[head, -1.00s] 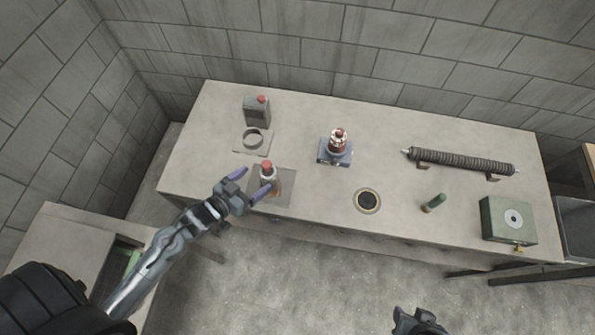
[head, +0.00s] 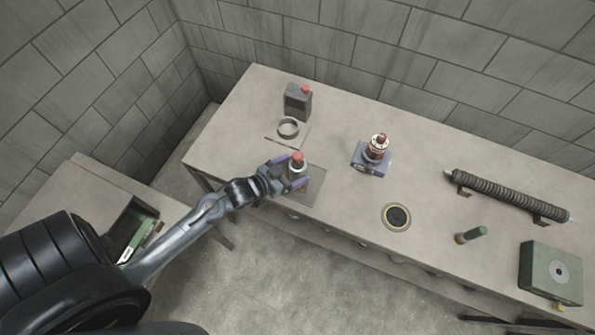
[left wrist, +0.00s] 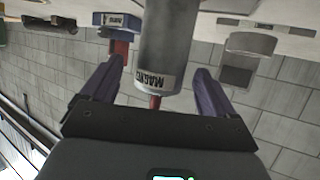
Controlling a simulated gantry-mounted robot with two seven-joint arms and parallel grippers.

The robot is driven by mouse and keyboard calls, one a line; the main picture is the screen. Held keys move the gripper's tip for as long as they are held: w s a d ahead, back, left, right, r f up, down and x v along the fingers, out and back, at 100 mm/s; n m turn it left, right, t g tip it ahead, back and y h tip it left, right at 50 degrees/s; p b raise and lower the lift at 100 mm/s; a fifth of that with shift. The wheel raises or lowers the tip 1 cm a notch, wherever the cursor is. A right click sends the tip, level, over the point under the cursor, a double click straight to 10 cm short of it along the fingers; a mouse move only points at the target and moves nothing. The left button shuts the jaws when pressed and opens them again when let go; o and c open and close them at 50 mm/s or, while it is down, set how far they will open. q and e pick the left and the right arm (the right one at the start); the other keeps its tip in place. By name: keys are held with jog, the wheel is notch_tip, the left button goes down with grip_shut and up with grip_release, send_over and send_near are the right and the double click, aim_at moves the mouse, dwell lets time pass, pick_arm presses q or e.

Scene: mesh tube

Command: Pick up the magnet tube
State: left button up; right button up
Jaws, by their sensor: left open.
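The magnet tube (head: 297,167), a grey cylinder with a red cap, stands upright on a darker square plate (head: 316,184) near the table's front left. In the left wrist view the magnet tube (left wrist: 167,38) appears upside down, with a white label partly reading "MAGN". My left gripper (head: 290,172) is open, with its purple fingers on either side of the tube. In the left wrist view, the left gripper (left wrist: 158,72) shows gaps between both fingers and the tube. My right gripper is out of view.
A grey canister (head: 298,103) and a ring on a plate (head: 288,128) stand behind the tube. A blue-based device with a red top (head: 371,156) is to the right. Farther right are a round hole (head: 397,216), a green cylinder (head: 471,235), a coil (head: 508,195) and a green box (head: 550,272).

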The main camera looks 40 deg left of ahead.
aim_at(302, 164)
pick_arm(q)
jog(key=shift+x, duration=2.35)
jog(key=shift+r, duration=0.2)
jog(key=c, duration=1.2)
